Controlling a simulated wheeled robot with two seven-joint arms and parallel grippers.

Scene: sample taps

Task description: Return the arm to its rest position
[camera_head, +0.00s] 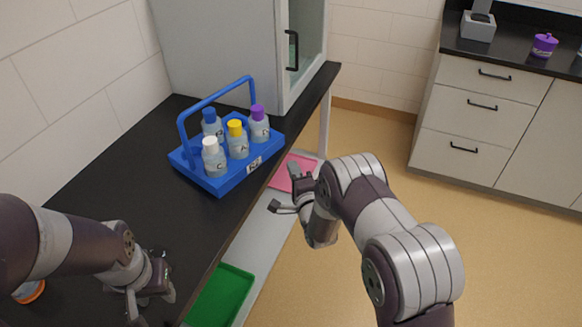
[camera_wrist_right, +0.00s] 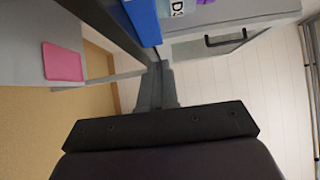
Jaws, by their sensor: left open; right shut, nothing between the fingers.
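My right arm reaches in from the lower right of the head view. Its gripper (camera_head: 290,188) is in the air just right of the black counter's edge, near the blue carrier (camera_head: 215,187). In the right wrist view the fingers (camera_wrist_right: 157,75) are together with nothing between them. My left gripper (camera_head: 152,300) is open and empty, low over the counter at the lower left. The blue carrier stands on the counter and holds bottles with blue (camera_head: 209,115), white (camera_head: 210,143), yellow (camera_head: 235,128) and purple (camera_head: 257,111) caps.
A grey cabinet (camera_head: 225,60) with a black handle stands behind the carrier. A pink mat (camera_head: 295,172) and a green tray (camera_head: 220,297) lie on a lower shelf beside the counter. An orange-rimmed item (camera_head: 30,292) is partly behind my left arm. The floor at right is clear.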

